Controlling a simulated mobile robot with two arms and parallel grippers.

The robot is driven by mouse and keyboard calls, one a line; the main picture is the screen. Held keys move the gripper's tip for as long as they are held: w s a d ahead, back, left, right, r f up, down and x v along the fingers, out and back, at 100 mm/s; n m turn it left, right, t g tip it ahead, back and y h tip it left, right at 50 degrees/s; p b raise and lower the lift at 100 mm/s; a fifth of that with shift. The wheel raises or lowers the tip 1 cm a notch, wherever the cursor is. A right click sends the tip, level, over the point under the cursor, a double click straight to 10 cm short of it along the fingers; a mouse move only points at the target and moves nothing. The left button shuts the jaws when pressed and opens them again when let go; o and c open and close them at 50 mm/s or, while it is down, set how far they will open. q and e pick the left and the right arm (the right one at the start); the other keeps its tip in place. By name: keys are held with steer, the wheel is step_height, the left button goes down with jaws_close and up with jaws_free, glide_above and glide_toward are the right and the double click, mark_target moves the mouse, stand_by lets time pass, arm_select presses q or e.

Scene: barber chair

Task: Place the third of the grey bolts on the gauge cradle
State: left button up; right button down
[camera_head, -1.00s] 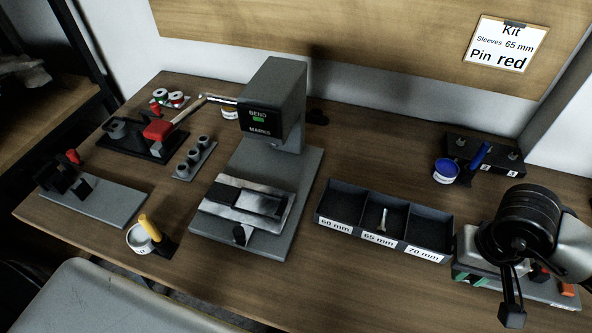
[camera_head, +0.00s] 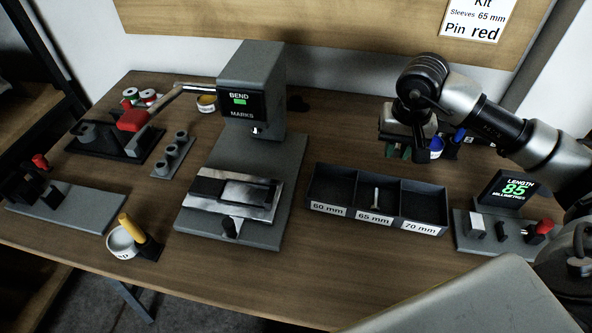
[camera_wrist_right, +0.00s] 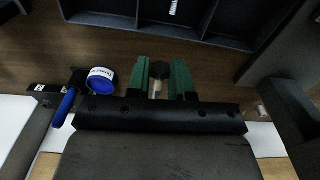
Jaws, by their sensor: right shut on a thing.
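The gauge (camera_head: 500,230) stands at the right of the bench. Its screen reads LENGTH 85, with a light grey block (camera_head: 476,226) and a red-tipped part (camera_head: 544,227) on its base. My right gripper (camera_head: 405,152) is above the bench behind the sorting tray, away from the gauge. In the right wrist view its green fingers (camera_wrist_right: 161,84) are shut on a bolt (camera_wrist_right: 160,70) with a dark head and a light shank. A grey bolt (camera_head: 376,197) stands in the 65 mm compartment; it also shows in the wrist view (camera_wrist_right: 173,7). My left gripper is out of view.
The sorting tray (camera_head: 342,212) has 60, 65 and 70 mm compartments. A press (camera_head: 250,90) stands left of it. A blue pot (camera_wrist_right: 101,85) and blue-handled tool (camera_wrist_right: 64,107) are near my right gripper. A yellow-handled tool (camera_head: 131,228) stands front left.

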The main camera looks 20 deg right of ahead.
steer(key=p, duration=0.2)
glide_above(344, 159)
steer(key=s+a, duration=0.1)
steer(key=s, duration=0.1)
step_height(344, 159, down, 7)
steer(key=shift+a+r, duration=0.1)
steer(key=shift+r, duration=0.1)
step_height(344, 159, down, 4)
steer(key=shift+r, duration=0.15)
steer(key=shift+w+f, duration=0.1)
steer(key=shift+f, duration=0.15)
steer(key=shift+f, duration=0.2)
steer(key=c, duration=1)
jaws_free()
steer(key=shift+r, duration=0.1)
